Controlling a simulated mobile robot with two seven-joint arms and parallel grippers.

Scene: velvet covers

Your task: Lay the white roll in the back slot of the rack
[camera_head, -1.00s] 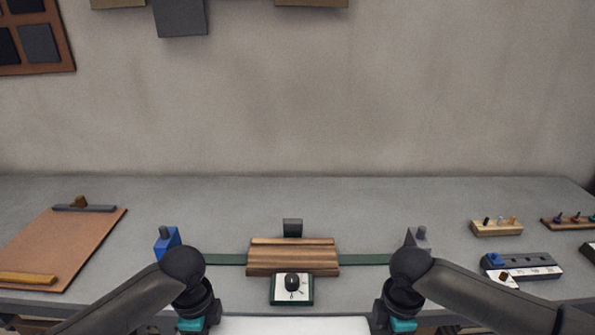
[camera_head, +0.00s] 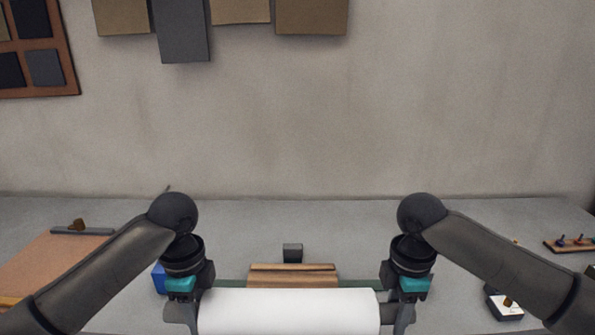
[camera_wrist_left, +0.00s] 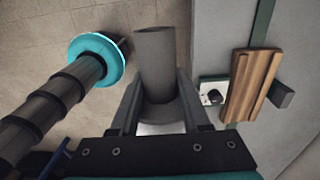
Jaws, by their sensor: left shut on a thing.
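The white roll (camera_head: 290,312) hangs level at the bottom of the head view, in front of the rack. My left gripper (camera_head: 187,312) is shut on its left end. In the left wrist view, the fingers (camera_wrist_left: 160,88) close around a grey cylindrical part (camera_wrist_left: 154,58). My right gripper (camera_head: 398,312) is at the roll's right end, its fingers on the end piece there. The wooden rack (camera_head: 292,268) has long ridges and lies behind the roll, which hides its front part. Its grooves show in the left wrist view (camera_wrist_left: 252,85).
A small dark block (camera_head: 292,252) stands right behind the rack. A blue block (camera_head: 159,278) is partly hidden by my left arm. A brown board (camera_head: 45,265) lies at left. Small pegged trays are at right.

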